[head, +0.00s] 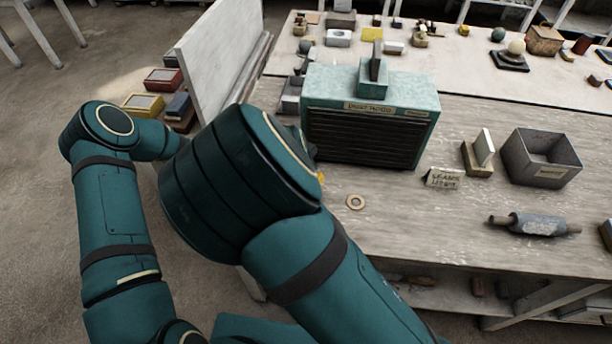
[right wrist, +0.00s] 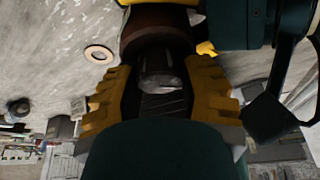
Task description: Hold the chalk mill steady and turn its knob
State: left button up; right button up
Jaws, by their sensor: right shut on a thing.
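In the right wrist view, the chalk mill (right wrist: 150,32) shows as a dark reddish-brown round body at the top. My right gripper (right wrist: 161,78) has its two yellow fingers on either side of the mill's dark, shiny knob (right wrist: 160,62) and is shut on it. A yellow fingertip of my left gripper (right wrist: 207,48) shows right beside the mill; most of that gripper is hidden, so its closing cannot be told. In the head view my arms cover the mill and both grippers; only a yellow speck shows at the edge of the big arm link.
On the bench, a teal louvred box (head: 425,92) stands just behind. A tan ring (head: 355,202) lies near the arm. A small sign (head: 443,178), a grey open box (head: 540,160) and a roller (head: 540,224) lie to the right. A white panel (head: 222,50) stands at left.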

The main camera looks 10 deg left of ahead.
dwell(0.4)
jog(key=o, duration=1.2)
